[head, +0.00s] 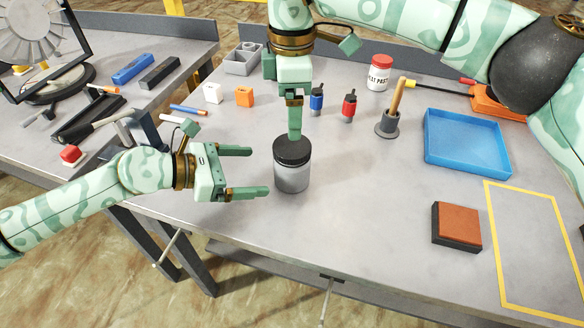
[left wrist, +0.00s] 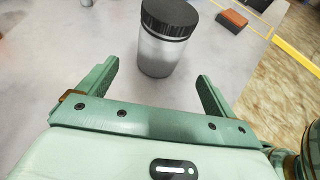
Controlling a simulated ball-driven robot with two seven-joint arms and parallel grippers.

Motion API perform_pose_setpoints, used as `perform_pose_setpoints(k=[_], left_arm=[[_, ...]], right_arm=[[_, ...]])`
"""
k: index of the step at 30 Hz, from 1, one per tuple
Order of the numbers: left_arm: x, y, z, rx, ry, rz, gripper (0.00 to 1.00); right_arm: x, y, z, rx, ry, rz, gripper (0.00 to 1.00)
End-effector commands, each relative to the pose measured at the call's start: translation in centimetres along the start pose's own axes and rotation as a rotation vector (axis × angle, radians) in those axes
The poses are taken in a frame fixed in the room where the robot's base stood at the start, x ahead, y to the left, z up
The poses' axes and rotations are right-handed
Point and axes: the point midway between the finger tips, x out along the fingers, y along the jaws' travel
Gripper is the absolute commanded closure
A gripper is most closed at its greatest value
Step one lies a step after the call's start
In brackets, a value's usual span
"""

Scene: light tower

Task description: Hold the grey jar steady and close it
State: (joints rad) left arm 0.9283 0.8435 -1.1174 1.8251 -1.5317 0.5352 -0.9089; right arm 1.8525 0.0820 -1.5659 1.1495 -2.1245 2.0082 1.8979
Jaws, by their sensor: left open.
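The grey jar (head: 291,179) stands upright on the workbench, and a black ribbed lid (head: 293,152) sits on its top. Whether the lid is screwed tight cannot be told. My left gripper (head: 259,171) is open and empty, its fingers pointing at the jar from the left, short of it. In the left wrist view the jar (left wrist: 160,56) and lid (left wrist: 169,16) show ahead, beyond the two open fingers (left wrist: 158,82). My right gripper (head: 295,136) points down at the lid's far edge; its fingers overlap in view, so their gap and any contact are hidden.
A blue tray (head: 467,142) and a brown-topped block (head: 456,226) are to the right. The bench in front of the jar is clear.

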Motion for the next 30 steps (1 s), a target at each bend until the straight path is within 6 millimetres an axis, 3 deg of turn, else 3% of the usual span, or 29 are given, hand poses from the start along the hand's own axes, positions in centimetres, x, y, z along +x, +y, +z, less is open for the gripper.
perform_pose_setpoints(k=[9,15,29,30], left_arm=[[6.3,-0.1,0.1,-0.002,-0.001,-0.002,0.09],[8.9,0.0,0.0,-0.001,0.0,0.0,0.09],[9.9,0.0,-0.1,-0.001,0.0,0.0,0.09],[9.9,0.0,-0.1,-0.001,0.0,0.0,0.17]], right_arm=[[0.0,0.0,0.0,0.0,0.0,0.0,0.14],[0.0,0.0,0.0,0.0,0.0,0.0,0.14],[0.0,0.0,0.0,0.0,0.0,0.0,0.14],[0.0,0.0,0.0,0.0,0.0,0.0,0.14]])
